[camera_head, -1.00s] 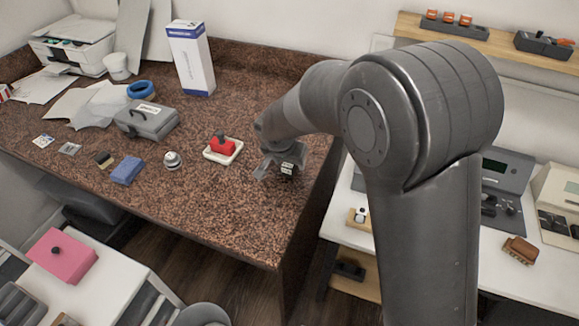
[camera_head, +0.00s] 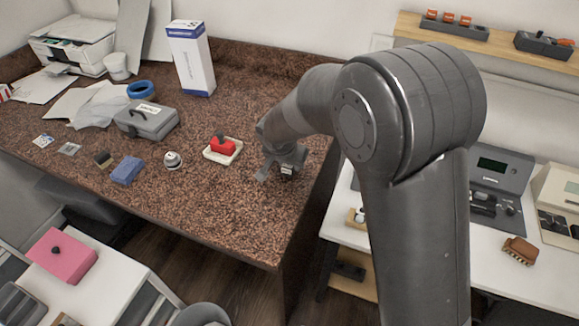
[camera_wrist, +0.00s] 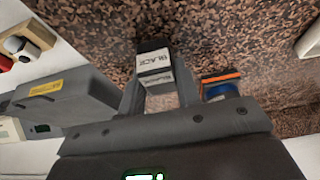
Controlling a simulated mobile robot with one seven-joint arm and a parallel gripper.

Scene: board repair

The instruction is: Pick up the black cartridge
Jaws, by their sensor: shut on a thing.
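The black cartridge (camera_wrist: 153,66) is a small dark block with a white label reading BLACK. It is between the two fingers of my gripper (camera_wrist: 157,88) in the wrist view, and the gripper is shut on it. In the head view my gripper (camera_head: 281,171) is over the right part of the brown speckled counter. Only a small pale and dark bit of the cartridge (camera_head: 287,170) shows there below the gripper. I cannot tell whether it touches the counter.
A red block (camera_head: 223,146) in a white tray (camera_head: 211,157) lies just left of my gripper. An orange-and-blue object (camera_wrist: 220,84) shows partly hidden beside the right finger. A white bench (camera_head: 515,285) with devices stands right. The counter's front is clear.

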